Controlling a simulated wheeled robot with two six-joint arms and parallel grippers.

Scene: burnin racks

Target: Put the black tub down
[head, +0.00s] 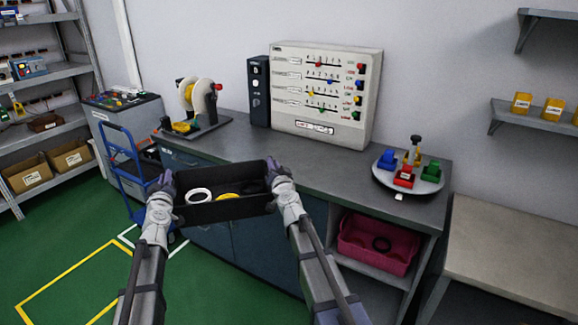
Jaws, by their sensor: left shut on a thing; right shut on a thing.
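The black tub (222,211) is held up between my two grippers, in front of the near edge of the grey bench (300,160). Inside it lie a white ring (199,196), a yellow ring (228,197) and a dark item that is hard to make out. My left gripper (166,184) is shut on the tub's left end. My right gripper (275,175) is shut on its right end. The tub looks roughly level. Its underside is hidden, and it hides part of the bench front.
A tape reel stand (197,105), a panel with sliders (325,95) and a round tray (408,178) with coloured blocks stand on the bench. The bench middle is clear. A pink crate (378,242) sits on the shelf below. A blue trolley (122,165) stands at left.

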